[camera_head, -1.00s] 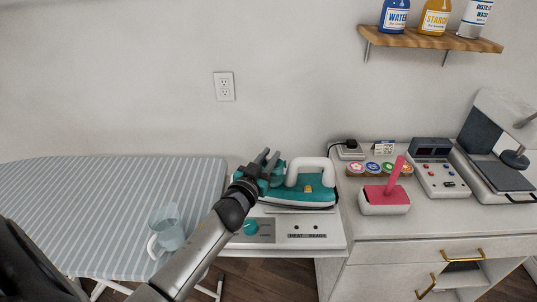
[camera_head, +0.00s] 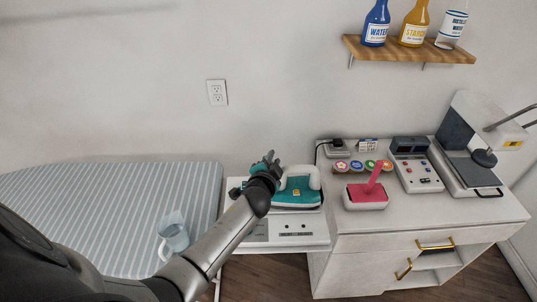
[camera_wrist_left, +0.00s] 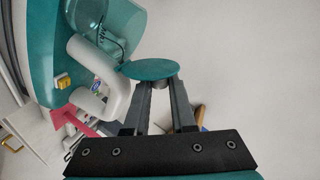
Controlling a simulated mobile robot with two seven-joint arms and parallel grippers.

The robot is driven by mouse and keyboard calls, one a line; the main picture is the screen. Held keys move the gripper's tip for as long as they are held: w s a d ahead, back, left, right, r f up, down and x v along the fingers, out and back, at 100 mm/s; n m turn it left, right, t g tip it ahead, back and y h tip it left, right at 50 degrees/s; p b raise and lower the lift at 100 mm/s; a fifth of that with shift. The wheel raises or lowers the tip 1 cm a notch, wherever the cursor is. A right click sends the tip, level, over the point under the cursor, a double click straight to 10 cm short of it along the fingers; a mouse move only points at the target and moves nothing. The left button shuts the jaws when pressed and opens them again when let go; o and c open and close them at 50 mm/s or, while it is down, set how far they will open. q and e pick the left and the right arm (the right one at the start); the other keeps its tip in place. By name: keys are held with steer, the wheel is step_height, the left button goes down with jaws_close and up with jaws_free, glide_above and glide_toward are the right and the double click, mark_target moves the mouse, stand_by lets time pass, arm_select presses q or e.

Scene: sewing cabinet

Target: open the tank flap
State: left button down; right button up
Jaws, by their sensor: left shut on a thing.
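The teal iron (camera_head: 297,196) with a white handle (camera_head: 315,178) rests on the white ironing station. My left gripper (camera_head: 267,158) is at the iron's left end, above the body. In the left wrist view my left gripper (camera_wrist_left: 160,80) is shut on the tank flap (camera_wrist_left: 148,69), a round teal disc at its fingertips. The flap stands away from a round see-through teal opening (camera_wrist_left: 100,18) in the iron's body (camera_wrist_left: 40,55). The white handle (camera_wrist_left: 92,62) runs close beside the flap. My arm partly hides the iron in the head view. My right gripper is not in view.
The station's front panel (camera_head: 290,228) has knobs below the iron. A striped ironing board (camera_head: 110,215) with a clear cup (camera_head: 173,232) lies left.

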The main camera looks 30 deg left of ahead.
arm_select(q)
steer(key=shift+w+d+r+m+g+y+p, duration=0.1)
steer(key=shift+w+d+m+g+y+p, duration=0.15)
steer(key=shift+m, duration=0.2)
steer(key=shift+w+d+r+m+g+y+p, duration=0.15)
steer(key=shift+d+m+y, duration=0.15)
steer(key=shift+m, duration=0.15)
steer(key=shift+w+d+f+m+g+y, duration=0.25)
steer(key=shift+d+m+g+y, duration=0.2)
steer(key=shift+m, duration=0.55)
steer(key=c, duration=0.8)
jaws_free()
steer(key=shift+f, duration=0.15)
steer(key=shift+s+d+f, duration=0.1)
